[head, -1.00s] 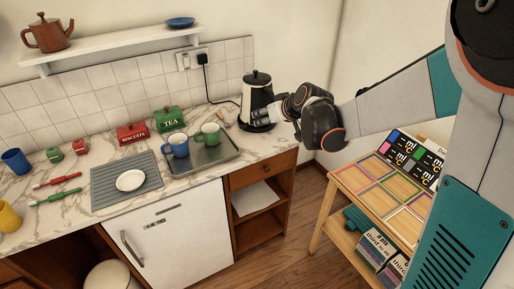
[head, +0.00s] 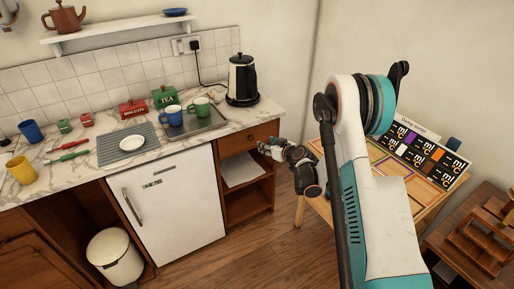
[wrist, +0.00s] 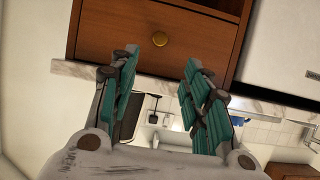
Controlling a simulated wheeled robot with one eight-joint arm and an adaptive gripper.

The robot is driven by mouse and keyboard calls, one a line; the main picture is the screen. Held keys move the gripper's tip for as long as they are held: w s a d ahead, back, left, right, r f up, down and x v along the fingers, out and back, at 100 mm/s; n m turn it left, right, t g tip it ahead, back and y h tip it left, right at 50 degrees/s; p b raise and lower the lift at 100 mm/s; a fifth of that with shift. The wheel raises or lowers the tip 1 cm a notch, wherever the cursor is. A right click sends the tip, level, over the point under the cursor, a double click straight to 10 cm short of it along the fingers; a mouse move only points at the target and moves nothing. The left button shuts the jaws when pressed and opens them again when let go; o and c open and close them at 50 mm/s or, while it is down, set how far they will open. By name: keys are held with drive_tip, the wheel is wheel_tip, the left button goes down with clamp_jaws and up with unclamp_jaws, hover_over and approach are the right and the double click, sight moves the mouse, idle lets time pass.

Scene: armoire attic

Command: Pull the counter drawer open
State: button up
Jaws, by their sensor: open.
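The counter drawer (head: 238,141) is a brown wooden front under the right end of the marble counter. It looks shut. My gripper (head: 264,147) is in front of the drawer's right part in the head view. In the wrist view my gripper (wrist: 160,64) is open and empty, with its fingers pointing at the drawer. The knob lies between and just beyond the fingertips, and I see no contact.
Open shelves with paper (head: 240,171) lie below the drawer, beside a white fridge (head: 173,203). A kettle (head: 242,83) and a tray (head: 214,127) with mugs stand on the counter above. A wooden table (head: 312,176) stands close right. The floor in front is clear.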

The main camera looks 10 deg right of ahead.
sight(252, 139)
drive_tip(key=b+x, duration=0.4)
drive_tip(key=x, duration=1)
drive_tip(key=shift+s+f, duration=0.1)
drive_tip(key=shift+f, duration=0.05)
drive_tip(key=shift+c, duration=0.4)
clamp_jaws()
